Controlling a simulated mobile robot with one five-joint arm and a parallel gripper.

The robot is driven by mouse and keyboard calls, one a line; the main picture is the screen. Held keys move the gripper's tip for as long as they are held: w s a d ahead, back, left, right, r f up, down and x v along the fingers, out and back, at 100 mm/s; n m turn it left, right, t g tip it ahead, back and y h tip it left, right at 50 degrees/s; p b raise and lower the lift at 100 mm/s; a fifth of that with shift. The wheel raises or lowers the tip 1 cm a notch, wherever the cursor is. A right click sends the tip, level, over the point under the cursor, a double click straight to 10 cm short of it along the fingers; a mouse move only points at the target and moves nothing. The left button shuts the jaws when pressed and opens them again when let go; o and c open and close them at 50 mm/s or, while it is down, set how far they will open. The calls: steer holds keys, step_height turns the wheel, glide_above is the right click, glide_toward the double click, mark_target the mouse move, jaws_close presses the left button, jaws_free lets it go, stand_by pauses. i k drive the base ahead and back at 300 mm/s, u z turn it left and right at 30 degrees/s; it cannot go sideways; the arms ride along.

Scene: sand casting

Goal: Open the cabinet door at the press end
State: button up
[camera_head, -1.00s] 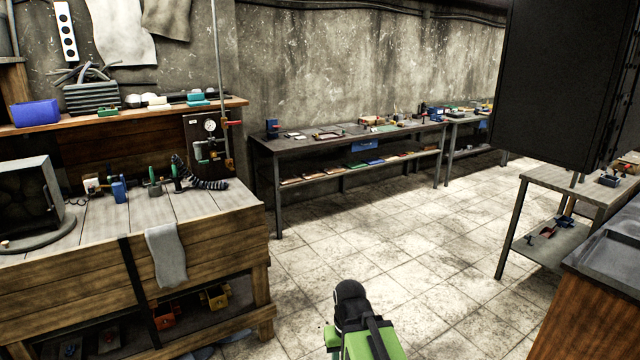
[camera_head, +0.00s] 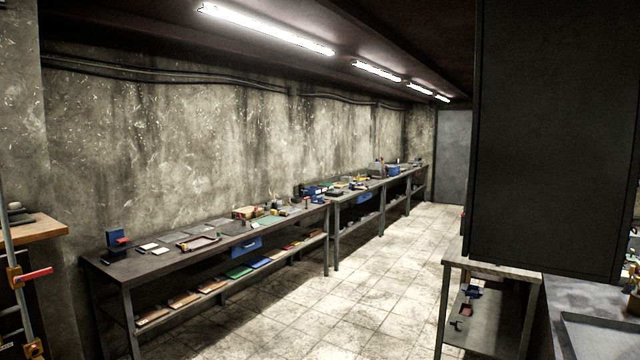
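My gripper is outside the view. A large dark box-like body (camera_head: 560,130) fills the upper right; I cannot tell whether it is a cabinet, and no handle shows on it. A flat grey door-like panel (camera_head: 453,155) stands shut-looking at the far end of the room, past the long row of benches. No press and no clearly recognisable cabinet door show in this view.
A long metal bench (camera_head: 165,262) with tools and a lower shelf runs along the left wall. A light-topped table (camera_head: 505,268) and a dark counter (camera_head: 590,295) stand at the right. The tiled floor (camera_head: 385,270) between is clear.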

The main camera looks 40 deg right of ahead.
mark_target(466, 221)
steer(key=i, duration=0.65)
steer(key=z, duration=4.45)
steer(key=i, duration=0.1)
steer(key=u, duration=2.05)
steer(key=k, duration=0.95)
steer(key=u, duration=0.35)
steer(key=i, duration=1.4)
steer(key=u, duration=0.15)
